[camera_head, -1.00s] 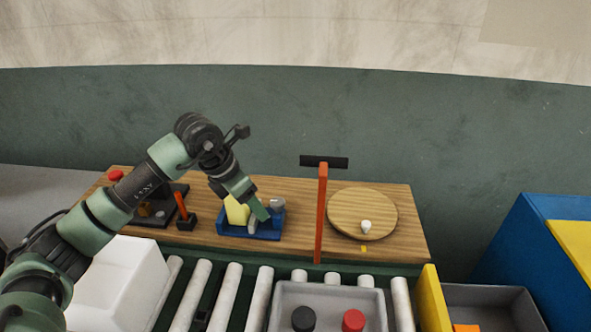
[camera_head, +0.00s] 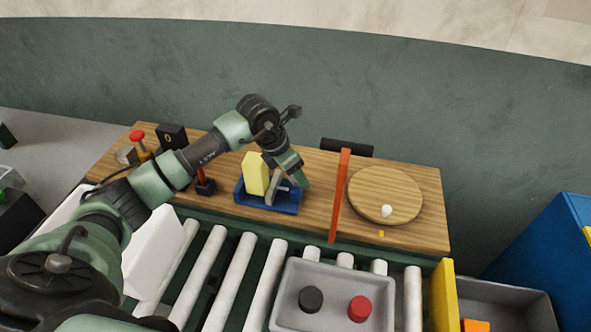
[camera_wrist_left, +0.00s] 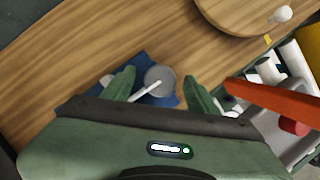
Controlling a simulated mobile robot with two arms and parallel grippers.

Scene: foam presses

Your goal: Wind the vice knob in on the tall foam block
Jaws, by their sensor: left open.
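The vice has a blue base (camera_head: 284,208) on the wooden board. A tall yellow foam block (camera_head: 256,174) stands upright in it, beside a grey jaw plate (camera_head: 275,188). The round grey knob (camera_wrist_left: 159,79) shows in the left wrist view, with a pale rod running from it; my gripper hides it in the head view. My left gripper (camera_head: 291,180) is at the vice's right end. Its green fingers (camera_wrist_left: 160,82) are open, one on each side of the knob in the picture; I cannot tell whether they touch it. My right gripper is not in view.
An orange-red post with a black crossbar (camera_head: 338,196) stands just right of the vice. Beyond it is a round wooden disc (camera_head: 375,190) with a white knob (camera_head: 387,211). A roller conveyor with a grey tray (camera_head: 334,313) runs in front. A red button (camera_head: 137,137) is at left.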

